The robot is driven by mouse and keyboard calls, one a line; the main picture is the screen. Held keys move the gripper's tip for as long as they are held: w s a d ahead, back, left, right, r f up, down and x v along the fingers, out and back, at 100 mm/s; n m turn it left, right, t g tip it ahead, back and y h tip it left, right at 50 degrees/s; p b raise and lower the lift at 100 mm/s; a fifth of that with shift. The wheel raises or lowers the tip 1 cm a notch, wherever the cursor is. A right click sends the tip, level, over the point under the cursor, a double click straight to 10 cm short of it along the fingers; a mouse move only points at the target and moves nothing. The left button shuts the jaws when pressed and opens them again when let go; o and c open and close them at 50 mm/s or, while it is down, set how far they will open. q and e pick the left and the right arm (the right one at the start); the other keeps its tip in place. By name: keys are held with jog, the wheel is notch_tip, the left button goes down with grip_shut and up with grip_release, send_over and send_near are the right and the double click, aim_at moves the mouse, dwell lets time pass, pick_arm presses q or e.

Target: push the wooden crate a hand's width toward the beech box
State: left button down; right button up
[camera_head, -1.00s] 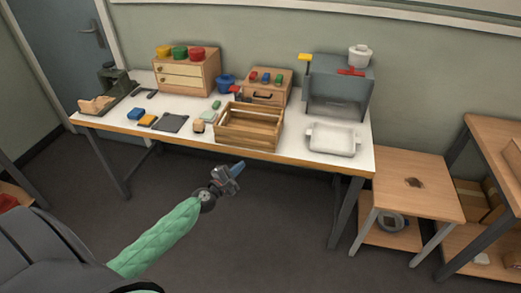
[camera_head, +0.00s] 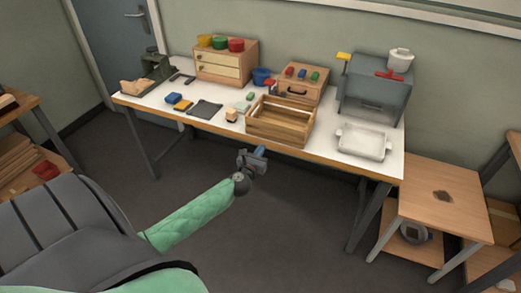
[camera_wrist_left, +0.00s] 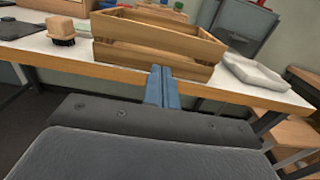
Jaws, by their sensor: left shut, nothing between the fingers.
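The wooden crate (camera_head: 281,121) is an open slatted box on the white table's front part. It also shows in the left wrist view (camera_wrist_left: 155,50), straight ahead. My left gripper (camera_head: 261,151) is shut and empty, in front of the table's front edge. Its blue fingertips (camera_wrist_left: 162,72) point at the crate's near side in the left wrist view; I cannot tell whether they touch it. A larger light wooden box with two drawers (camera_head: 225,66) stands farther left; I cannot tell which is the beech box. My right gripper is out of view.
A white tray (camera_head: 363,141) sits right of the crate, near a grey cabinet (camera_head: 372,103). A brush-like block (camera_head: 231,115) and a dark mat (camera_head: 205,108) lie to its left. The white tabletop (camera_head: 185,119) has a wooden front edge.

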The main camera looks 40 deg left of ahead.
aim_at(274, 129)
pick_arm(q)
jog(key=p+x, duration=0.2)
jog(key=x, duration=0.8)
jog(key=shift+d+r, duration=0.1)
jog(key=shift+d, duration=0.05)
jog(key=shift+w, duration=0.55)
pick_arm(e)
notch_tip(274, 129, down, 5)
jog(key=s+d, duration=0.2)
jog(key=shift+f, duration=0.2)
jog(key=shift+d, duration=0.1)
pick_arm(q)
jog(key=x, duration=0.8)
jog(key=shift+w+a, duration=0.25)
jog(key=shift+w, duration=0.35)
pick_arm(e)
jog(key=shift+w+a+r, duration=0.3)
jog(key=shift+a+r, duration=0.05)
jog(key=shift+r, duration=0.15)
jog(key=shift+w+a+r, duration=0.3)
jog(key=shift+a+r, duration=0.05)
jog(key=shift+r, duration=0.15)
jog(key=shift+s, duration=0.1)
pick_arm(q)
jog(key=shift+d, duration=0.1)
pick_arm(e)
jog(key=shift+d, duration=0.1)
